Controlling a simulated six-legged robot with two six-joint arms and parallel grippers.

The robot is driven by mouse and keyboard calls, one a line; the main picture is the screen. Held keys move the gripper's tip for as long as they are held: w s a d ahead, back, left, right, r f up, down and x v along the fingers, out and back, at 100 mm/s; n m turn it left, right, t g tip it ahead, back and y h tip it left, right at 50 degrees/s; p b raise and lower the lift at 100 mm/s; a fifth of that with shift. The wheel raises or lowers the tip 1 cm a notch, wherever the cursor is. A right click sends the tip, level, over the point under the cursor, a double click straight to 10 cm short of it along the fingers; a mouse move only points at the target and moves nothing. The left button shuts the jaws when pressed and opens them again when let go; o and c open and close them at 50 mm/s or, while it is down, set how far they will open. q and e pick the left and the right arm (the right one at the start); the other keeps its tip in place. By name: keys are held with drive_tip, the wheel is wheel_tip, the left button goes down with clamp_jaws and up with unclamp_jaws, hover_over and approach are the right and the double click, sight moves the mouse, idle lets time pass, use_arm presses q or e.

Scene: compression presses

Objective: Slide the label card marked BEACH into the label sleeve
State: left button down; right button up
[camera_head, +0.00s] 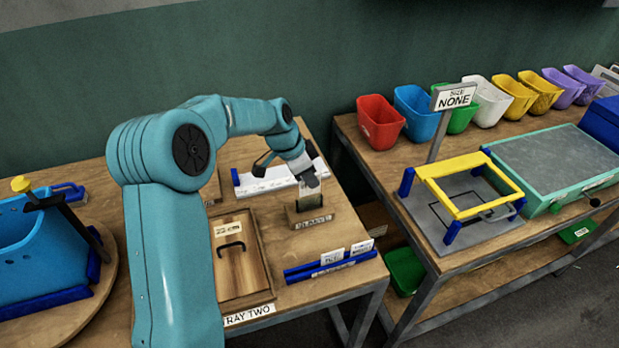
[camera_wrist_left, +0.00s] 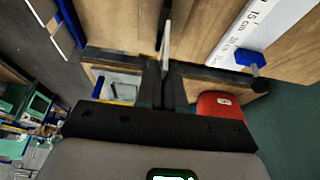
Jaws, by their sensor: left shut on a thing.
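My left gripper (camera_head: 311,184) points down over the small wooden block (camera_head: 318,222) with a dark upright part, near the table's right side. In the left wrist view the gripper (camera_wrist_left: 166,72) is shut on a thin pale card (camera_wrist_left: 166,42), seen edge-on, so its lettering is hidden. I cannot tell whether the card touches the block or is the BEACH one. The block's front label is too blurred to read surely. Two white cards (camera_head: 332,257) stand in a blue rack (camera_head: 325,270) at the front edge. I cannot surely pick out the label sleeve. My right gripper does not show.
A wooden tray (camera_head: 262,268) marked 22 cm lies left of the block. A white ruler (camera_head: 262,184) with blue ends lies behind.

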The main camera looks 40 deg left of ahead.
use_arm(q)
drive_tip(key=shift+s+d+r, duration=0.1)
drive_tip(key=shift+s, duration=0.05)
idle(0.3)
drive_tip(key=shift+s, duration=0.1)
drive_tip(key=shift+b, duration=0.45)
idle(0.6)
drive_tip(key=shift+f+b, duration=1.85)
drive_tip(key=shift+f, duration=0.3)
drive_tip(key=c, duration=1.2)
unclamp_jaws()
drive_tip(key=v, duration=1.6)
drive_tip(key=shift+r, duration=0.15)
